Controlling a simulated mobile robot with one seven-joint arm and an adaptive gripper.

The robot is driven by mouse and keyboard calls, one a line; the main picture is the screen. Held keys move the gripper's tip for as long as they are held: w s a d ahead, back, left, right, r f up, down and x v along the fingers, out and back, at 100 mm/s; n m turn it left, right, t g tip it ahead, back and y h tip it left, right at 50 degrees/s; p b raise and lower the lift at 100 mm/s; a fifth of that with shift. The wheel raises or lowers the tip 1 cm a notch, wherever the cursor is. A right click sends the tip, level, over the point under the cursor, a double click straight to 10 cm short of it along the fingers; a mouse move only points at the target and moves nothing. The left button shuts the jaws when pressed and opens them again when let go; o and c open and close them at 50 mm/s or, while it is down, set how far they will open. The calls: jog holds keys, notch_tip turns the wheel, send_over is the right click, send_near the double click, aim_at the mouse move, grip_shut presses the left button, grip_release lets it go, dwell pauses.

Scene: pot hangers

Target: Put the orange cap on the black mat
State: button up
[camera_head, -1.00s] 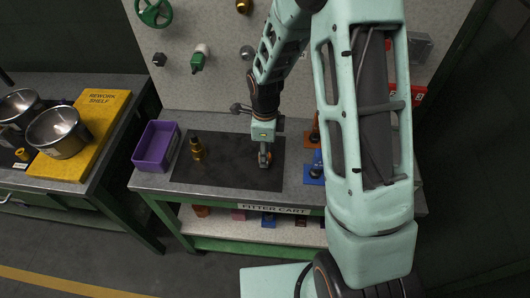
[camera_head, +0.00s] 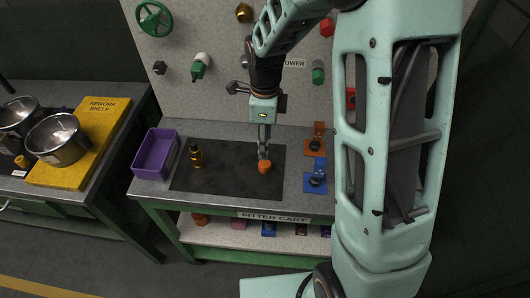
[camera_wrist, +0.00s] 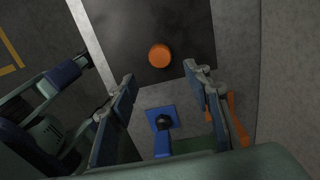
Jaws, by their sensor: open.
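The orange cap (camera_head: 264,167) sits on the right part of the black mat (camera_head: 225,180), on the cart top. My gripper (camera_head: 264,152) is just above the cap in the head view. In the wrist view the cap (camera_wrist: 159,55) lies on the mat (camera_wrist: 185,25), with nothing touching it. My gripper (camera_wrist: 159,73) has its two fingers spread wide, with nothing between them. The exact height gap to the cap is hard to tell.
A brass-coloured fitting (camera_head: 196,156) stands on the mat's left side. A purple bin (camera_head: 155,154) is left of the mat. A blue holder (camera_head: 316,180) and an orange holder (camera_head: 314,147) stand to its right. A pegboard with valves rises behind.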

jog(key=shift+r, duration=1.4)
